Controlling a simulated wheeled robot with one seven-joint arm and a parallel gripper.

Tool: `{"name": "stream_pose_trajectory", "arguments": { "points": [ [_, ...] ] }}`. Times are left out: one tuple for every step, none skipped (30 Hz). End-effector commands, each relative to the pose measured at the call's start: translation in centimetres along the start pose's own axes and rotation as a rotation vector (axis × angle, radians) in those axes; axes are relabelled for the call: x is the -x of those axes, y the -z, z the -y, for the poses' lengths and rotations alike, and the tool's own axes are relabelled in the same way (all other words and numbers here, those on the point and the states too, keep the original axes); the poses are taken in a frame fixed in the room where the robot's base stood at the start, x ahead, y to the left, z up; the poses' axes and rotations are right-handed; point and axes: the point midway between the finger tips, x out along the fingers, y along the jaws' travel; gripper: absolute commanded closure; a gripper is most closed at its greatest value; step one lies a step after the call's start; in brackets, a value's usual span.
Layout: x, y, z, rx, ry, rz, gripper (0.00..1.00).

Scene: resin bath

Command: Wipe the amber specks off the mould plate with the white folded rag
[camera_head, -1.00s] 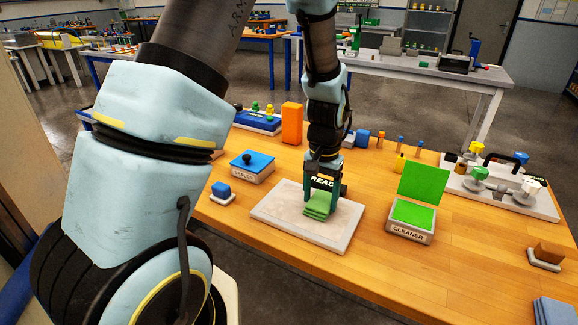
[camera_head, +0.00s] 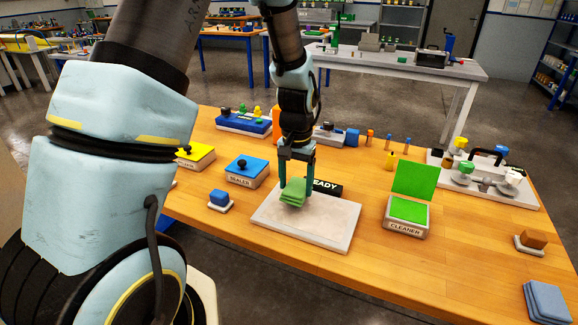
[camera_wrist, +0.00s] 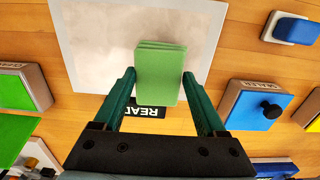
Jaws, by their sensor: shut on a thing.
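My gripper (camera_head: 297,184) is shut on a folded rag (camera_head: 292,193), which looks green, not white. The rag hangs between the green fingers over the back-left part of the mould plate (camera_head: 325,228), seemingly a little above it. In the wrist view the rag (camera_wrist: 160,80) covers part of the plate (camera_wrist: 95,40). The plate is pale grey with faint mottling. I see no clear amber specks on its visible surface; the part behind the rag is hidden.
The open cleaner box (camera_head: 408,210) with a green pad stands right of the plate. A blue-lidded sealer box (camera_head: 246,170) and a small blue block (camera_head: 219,197) are to the left. A black READY sign (camera_head: 326,187) stands behind the plate. Blue folded cloths (camera_head: 547,303) lie front right.

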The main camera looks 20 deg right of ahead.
Motion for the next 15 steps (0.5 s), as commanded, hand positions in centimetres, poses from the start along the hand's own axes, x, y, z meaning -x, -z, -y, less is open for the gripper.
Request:
{"name": "stream_pose_trajectory", "arguments": {
  "points": [
    [0.9, 0.1, 0.1, 0.001, 0.000, -0.001, 0.87],
    [1.1, 0.2, 0.1, 0.001, 0.000, -0.001, 0.87],
    [1.5, 0.2, 0.1, 0.001, 0.000, -0.001, 0.87],
    [1.8, 0.3, 0.1, 0.001, 0.000, 0.000, 0.87],
    [2.0, 0.3, 0.1, 0.001, 0.000, 0.000, 0.87],
    [2.4, 0.4, 0.1, 0.001, 0.000, 0.000, 0.87],
    [2.7, 0.4, 0.1, 0.001, 0.000, 0.000, 0.87],
    [2.9, 0.5, 0.1, 0.001, 0.000, 0.000, 0.87],
    [3.3, 0.6, 0.1, 0.001, 0.000, 0.000, 0.87],
    [3.6, 0.6, 0.1, 0.001, 0.000, 0.000, 0.87],
    [3.8, 0.7, 0.1, 0.001, 0.000, -0.001, 0.87],
    [4.2, 0.8, 0.1, 0.001, 0.000, -0.001, 0.87],
    [4.4, 0.8, 0.2, 0.001, 0.000, -0.001, 0.87],
    [4.7, 0.9, 0.2, 0.001, 0.000, -0.001, 0.87],
    [4.9, 0.9, 0.2, 0.001, 0.000, -0.001, 0.87]
  ]
}}
